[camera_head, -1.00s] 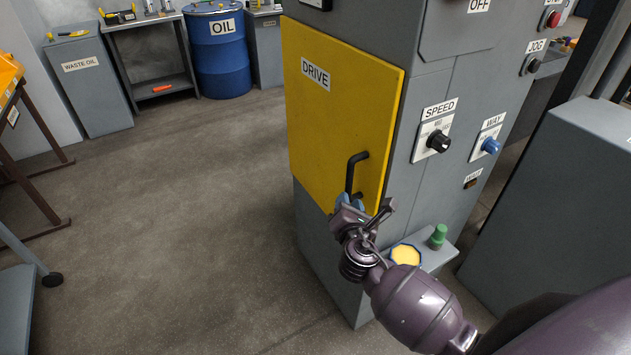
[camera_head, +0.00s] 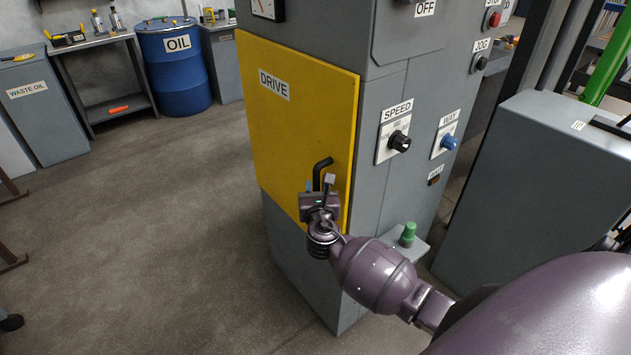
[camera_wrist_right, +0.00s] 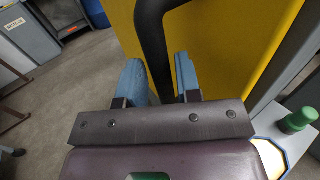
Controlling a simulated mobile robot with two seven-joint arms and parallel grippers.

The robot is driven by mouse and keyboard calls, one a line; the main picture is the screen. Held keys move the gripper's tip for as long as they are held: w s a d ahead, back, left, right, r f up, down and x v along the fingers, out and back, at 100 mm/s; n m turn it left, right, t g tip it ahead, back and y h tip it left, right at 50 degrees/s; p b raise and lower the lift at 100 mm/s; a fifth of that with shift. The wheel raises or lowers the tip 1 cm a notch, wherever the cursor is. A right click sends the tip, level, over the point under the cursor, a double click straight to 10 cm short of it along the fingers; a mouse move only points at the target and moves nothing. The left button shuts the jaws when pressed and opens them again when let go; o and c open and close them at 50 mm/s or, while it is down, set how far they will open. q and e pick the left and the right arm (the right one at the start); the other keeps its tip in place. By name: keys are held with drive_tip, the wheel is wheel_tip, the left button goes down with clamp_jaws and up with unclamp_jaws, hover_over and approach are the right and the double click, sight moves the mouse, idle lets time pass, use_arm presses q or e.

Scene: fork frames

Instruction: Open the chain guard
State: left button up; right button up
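The chain guard seems to be the yellow panel labelled DRIVE (camera_head: 297,135) on the grey cabinet's front. It sits against the cabinet, with no clear gap along its right edge. A bent black handle (camera_head: 318,173) is near its lower right; it also crosses the top of the right wrist view (camera_wrist_right: 152,35). My right gripper (camera_head: 320,190) is at the handle's lower part. In the wrist view its two blue fingers (camera_wrist_right: 160,78) stand apart, one on each side of the handle. Firm contact cannot be made out. My left gripper is not in view.
The cabinet carries a SPEED knob (camera_head: 399,141), a blue WAY knob (camera_head: 449,142) and a small ledge with a green object (camera_head: 407,234). A grey cabinet (camera_head: 530,190) stands at right. The floor (camera_head: 180,230) left of the panel is clear; a blue oil drum (camera_head: 175,70) stands behind.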

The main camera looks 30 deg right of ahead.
drive_tip(key=shift+x, duration=1.6)
drive_tip(key=shift+c, duration=0.4)
clamp_jaws()
